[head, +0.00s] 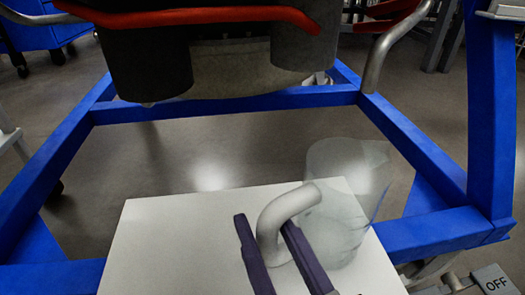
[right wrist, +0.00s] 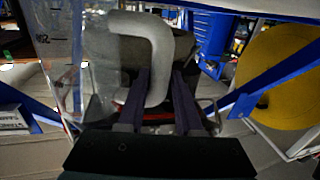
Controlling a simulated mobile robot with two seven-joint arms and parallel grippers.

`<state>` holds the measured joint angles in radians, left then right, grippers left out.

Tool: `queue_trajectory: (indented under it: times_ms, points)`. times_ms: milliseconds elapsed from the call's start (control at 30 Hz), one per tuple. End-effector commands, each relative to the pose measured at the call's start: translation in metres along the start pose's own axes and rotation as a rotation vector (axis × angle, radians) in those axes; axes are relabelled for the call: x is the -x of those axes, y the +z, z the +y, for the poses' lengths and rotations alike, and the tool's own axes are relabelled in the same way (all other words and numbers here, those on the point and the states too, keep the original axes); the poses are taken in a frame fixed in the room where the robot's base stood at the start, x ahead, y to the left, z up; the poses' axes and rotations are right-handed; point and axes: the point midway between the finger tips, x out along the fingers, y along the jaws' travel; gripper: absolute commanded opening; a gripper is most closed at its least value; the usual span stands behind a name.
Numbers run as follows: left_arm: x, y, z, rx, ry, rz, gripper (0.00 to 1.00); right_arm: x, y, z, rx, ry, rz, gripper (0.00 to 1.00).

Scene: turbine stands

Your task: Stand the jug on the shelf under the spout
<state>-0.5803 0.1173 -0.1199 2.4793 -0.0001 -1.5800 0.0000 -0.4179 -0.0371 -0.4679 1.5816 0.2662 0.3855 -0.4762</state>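The jug (head: 352,190) is clear and see-through, with a thick pale handle (head: 283,208) on its left. It stands near the right edge of a white board (head: 165,235), which may be the shelf. My right gripper (head: 264,222) has its two dark fingers on either side of the handle, with a small gap showing at the left finger. In the right wrist view the handle (right wrist: 160,65) runs between the fingers (right wrist: 160,75), and the jug's body (right wrist: 80,45) is at the left. A grey bent pipe (head: 390,48) at the upper right may be the spout. My left gripper is not seen.
A blue frame (head: 230,103) surrounds the floor behind the board, with a blue post (head: 490,120) at the right. Dark cylinders (head: 150,65) and a red pipe (head: 200,16) hang above. An OFF label (head: 495,284) is at the lower right. A yellow disc (right wrist: 285,75) shows in the wrist view.

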Motion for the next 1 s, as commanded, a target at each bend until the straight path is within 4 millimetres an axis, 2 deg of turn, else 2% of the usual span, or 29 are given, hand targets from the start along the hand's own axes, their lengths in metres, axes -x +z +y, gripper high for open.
queue_trajectory:
  times_ms: [33, 167, 500, 633, 800, 1000]
  points:
    - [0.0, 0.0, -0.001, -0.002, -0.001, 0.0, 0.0, 0.0, 0.0, 0.0, 0.0, 0.0, 0.0, 0.41]
    - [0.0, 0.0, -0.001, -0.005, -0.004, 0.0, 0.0, 0.0, 0.0, 0.0, 0.0, 0.0, 0.0, 0.56]
    - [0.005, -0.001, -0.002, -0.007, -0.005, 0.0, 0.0, 0.003, -0.004, 0.0, 0.001, 0.0, -0.002, 0.56]
    - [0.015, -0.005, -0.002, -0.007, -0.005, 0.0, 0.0, 0.024, -0.005, 0.0, 0.002, -0.002, -0.006, 0.56]
    - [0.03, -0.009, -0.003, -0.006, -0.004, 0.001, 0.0, 0.064, -0.006, -0.001, 0.0, -0.004, -0.007, 0.56]
    - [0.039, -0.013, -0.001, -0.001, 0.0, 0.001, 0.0, 0.102, -0.004, -0.001, 0.0, -0.003, -0.004, 0.56]
